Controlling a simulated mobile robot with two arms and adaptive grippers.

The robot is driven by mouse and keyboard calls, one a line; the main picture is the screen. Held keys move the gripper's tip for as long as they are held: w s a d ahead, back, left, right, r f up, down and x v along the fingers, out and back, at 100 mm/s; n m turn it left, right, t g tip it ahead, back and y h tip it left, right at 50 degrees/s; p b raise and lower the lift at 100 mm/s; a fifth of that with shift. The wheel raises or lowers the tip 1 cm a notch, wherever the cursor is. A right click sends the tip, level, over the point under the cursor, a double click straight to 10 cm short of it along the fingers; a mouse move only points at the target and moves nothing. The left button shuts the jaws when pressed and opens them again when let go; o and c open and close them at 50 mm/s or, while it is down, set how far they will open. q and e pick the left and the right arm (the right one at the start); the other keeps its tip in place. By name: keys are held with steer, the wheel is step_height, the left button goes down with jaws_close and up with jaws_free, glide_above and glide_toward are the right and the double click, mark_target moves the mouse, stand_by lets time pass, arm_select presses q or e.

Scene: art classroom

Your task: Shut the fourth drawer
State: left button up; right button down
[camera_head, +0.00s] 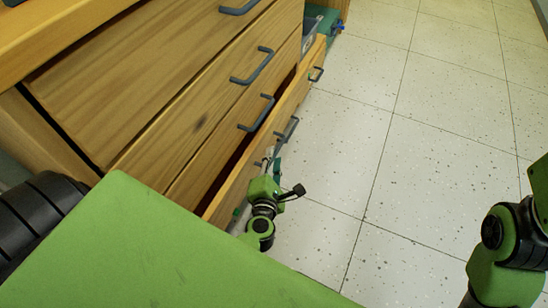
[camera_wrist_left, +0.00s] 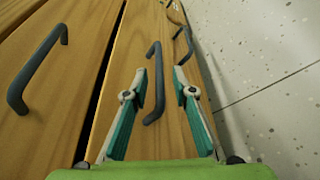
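The fourth drawer (camera_head: 235,190), the lowest in the wooden cabinet, stands pulled out, with a dark gap behind its front. It has two dark handles, a near one (camera_head: 287,130) and a far one (camera_head: 316,74). My left gripper (camera_head: 272,160) is low beside the drawer front, close to the near handle. In the left wrist view its teal fingers (camera_wrist_left: 159,74) are spread apart, and a dark handle (camera_wrist_left: 154,95) shows between them; I cannot tell whether they touch it. My right gripper is out of view; only part of my right arm shows at the right edge.
The drawers above (camera_head: 150,80) look shut, with handles sticking out. A grey and green object (camera_head: 318,22) stands on the floor past the cabinet's far end. The speckled tile floor (camera_head: 400,150) right of the drawer is clear.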

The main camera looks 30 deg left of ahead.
arm_select(q)
steer(key=shift+x, duration=0.95)
steer(key=shift+c, duration=0.4)
jaws_close()
steer(key=shift+a, duration=0.1)
